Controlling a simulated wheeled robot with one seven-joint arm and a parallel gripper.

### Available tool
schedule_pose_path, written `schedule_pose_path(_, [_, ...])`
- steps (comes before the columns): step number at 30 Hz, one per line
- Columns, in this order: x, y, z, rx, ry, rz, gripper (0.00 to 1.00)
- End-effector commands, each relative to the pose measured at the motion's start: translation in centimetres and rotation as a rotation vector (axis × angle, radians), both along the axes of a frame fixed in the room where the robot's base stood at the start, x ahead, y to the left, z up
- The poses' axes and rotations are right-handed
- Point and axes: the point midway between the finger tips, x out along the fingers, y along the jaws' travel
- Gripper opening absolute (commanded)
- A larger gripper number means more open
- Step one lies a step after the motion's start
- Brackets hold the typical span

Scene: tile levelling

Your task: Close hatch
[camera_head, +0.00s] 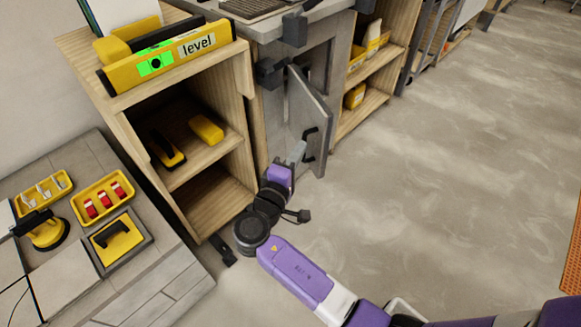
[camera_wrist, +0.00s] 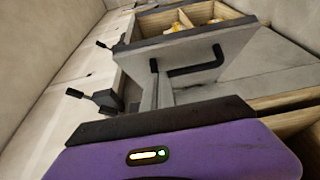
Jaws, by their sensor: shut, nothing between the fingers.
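The hatch is a grey door (camera_head: 307,112) standing partly open on the grey cabinet, with a black bar handle (camera_head: 311,143) on its outer face. In the wrist view the hatch door (camera_wrist: 235,45) faces the camera, with its black handle (camera_wrist: 200,67) in the upper middle. My gripper (camera_head: 299,150) is shut and empty, low beside the hatch and close to the handle. Its slim grey fingers (camera_wrist: 155,80) reach up toward the handle's left end in the wrist view. I cannot tell whether they touch the handle or door.
A wooden shelf (camera_head: 242,80) stands left of the hatch, with a yellow level (camera_head: 170,58) on top. A tiled platform (camera_head: 160,260) with yellow trays is at the left. Another shelf (camera_head: 385,85) is right of the cabinet. The floor (camera_head: 440,170) to the right is clear.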

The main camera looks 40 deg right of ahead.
Motion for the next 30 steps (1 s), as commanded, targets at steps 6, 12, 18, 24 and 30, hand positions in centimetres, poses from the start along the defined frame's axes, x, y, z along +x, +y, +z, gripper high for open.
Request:
schedule_pose_path(6, [-1.1, -2.8, -0.1, 0.001, 0.001, 0.0, 0.0])
schedule_pose_path(12, [-1.5, -3.8, 0.0, 0.001, 0.0, 0.001, 0.0])
schedule_pose_path(18, [-1.5, -3.8, 0.0, 0.001, 0.0, 0.001, 0.0])
schedule_pose_path(24, [-1.5, -3.9, 0.0, 0.001, 0.001, 0.003, 0.0])
schedule_pose_path(30, [-2.0, -4.9, 0.1, 0.0, 0.002, 0.037, 0.0])
